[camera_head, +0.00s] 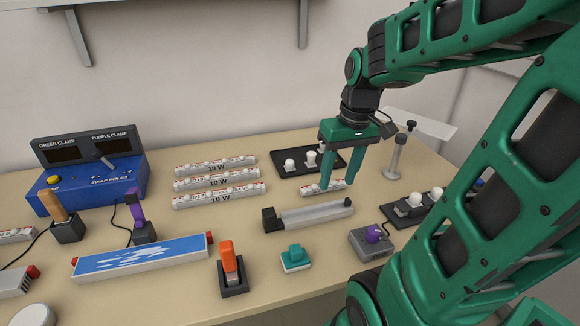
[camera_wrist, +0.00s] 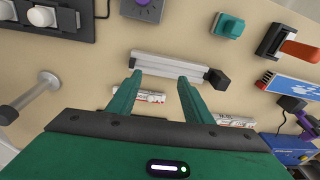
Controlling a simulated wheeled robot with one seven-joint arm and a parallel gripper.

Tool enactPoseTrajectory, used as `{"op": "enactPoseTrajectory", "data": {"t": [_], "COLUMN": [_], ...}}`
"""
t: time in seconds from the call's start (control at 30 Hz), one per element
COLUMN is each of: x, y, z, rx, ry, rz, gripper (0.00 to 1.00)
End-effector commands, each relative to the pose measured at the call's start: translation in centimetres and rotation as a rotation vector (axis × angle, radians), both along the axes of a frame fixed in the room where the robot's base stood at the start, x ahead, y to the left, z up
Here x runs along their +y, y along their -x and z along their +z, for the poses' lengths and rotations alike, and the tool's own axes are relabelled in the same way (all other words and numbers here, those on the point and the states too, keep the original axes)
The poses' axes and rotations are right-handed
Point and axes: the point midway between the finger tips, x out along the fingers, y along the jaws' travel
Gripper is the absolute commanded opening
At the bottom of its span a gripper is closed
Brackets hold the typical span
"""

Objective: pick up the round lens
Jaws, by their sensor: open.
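No thing in view is clearly a round lens. A white round disc (camera_head: 35,316), cut off at the lower left corner of the head view, is one round thing, but I cannot tell whether it is a lens. My gripper (camera_head: 339,182) is open and points down over a short white labelled strip (camera_head: 316,189), far to the right of the disc. In the wrist view the fingers (camera_wrist: 160,76) stand apart, and the strip (camera_wrist: 152,96) shows between them. Nothing is held. I cannot tell the gap between fingertips and strip.
A grey bar (camera_head: 312,215) lies in front of my gripper. Black trays with white knobs stand behind (camera_head: 280,171) and at right (camera_head: 393,214). A post lamp (camera_head: 397,158) stands close right.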

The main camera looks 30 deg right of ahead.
Motion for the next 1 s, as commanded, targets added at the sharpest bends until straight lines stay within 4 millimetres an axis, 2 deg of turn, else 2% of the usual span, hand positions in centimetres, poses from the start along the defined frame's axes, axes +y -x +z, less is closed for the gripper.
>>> {"op": "enactPoseTrajectory", "data": {"t": [0.03, 0.2, 0.3, 0.4, 0.5, 0.67, 1.0], "x": [-0.8, -2.8, -3.8, -4.5, -5.0, -5.1, -4.2], "y": [-2.5, -10.7, -14.8, -17.9, -19.9, -21.4, -23.0], "z": [0.2, 0.6, 0.5, 0.3, 0.1, -0.3, -4.4], "rx": [-0.021, -0.127, -0.185, -0.235, -0.27, -0.299, -0.3], "ry": [-0.002, 0.001, 0.006, 0.011, 0.015, 0.019, 0.018], "rz": [0.065, 0.322, 0.455, 0.562, 0.637, 0.694, 0.7], "gripper": [0.46, 0.46, 0.46, 0.46, 0.46, 0.46, 0.46]}}
